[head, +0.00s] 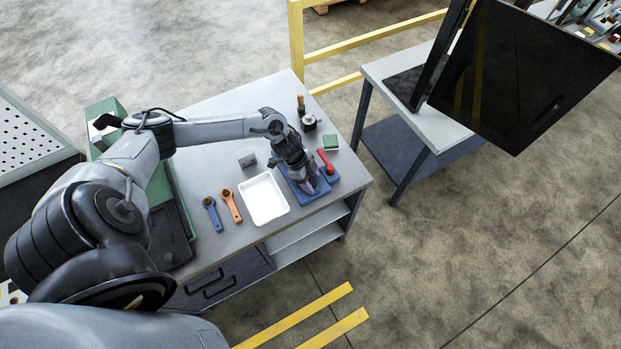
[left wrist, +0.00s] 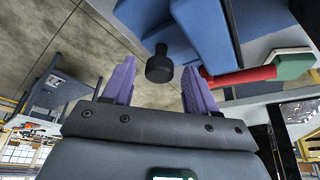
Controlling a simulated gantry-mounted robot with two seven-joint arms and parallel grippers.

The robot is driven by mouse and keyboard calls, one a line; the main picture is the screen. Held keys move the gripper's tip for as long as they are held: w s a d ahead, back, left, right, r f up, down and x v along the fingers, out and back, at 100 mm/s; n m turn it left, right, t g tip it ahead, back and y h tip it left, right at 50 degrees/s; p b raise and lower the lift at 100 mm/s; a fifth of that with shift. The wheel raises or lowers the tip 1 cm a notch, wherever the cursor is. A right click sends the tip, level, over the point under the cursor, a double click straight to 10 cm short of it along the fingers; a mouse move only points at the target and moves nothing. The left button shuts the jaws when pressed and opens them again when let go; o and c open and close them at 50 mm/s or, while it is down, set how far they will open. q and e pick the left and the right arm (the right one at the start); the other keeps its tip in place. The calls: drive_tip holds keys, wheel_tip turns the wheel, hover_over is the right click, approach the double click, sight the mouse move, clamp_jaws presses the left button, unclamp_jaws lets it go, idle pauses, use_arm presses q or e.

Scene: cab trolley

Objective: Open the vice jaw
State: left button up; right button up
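The blue vice (head: 331,176) sits at the front right corner of the grey workbench, partly hidden under my left gripper (head: 308,184). In the left wrist view the vice's blue body (left wrist: 212,30) fills the upper middle, and a black round knob (left wrist: 160,66) sticks out from it. The purple fingers of my left gripper (left wrist: 159,80) are spread apart, one on each side of the knob, with visible gaps. The knob looks just beyond the fingertips; I cannot tell the exact depth. The jaw gap is not clear. My right gripper is in neither view.
A red-handled thing (head: 326,161) and a green block (head: 330,142) are close behind the vice. A white tray (head: 264,199), a grey block (head: 246,158), an orange wrench (head: 231,205) and a blue wrench (head: 212,214) lie to the left. A dark screen (head: 520,75) stands right.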

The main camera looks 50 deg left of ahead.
use_arm(q)
drive_tip(key=v, duration=1)
drive_tip(key=shift+a+r, duration=0.15)
drive_tip(key=shift+r, duration=0.2)
drive_tip(key=shift+s, duration=0.15)
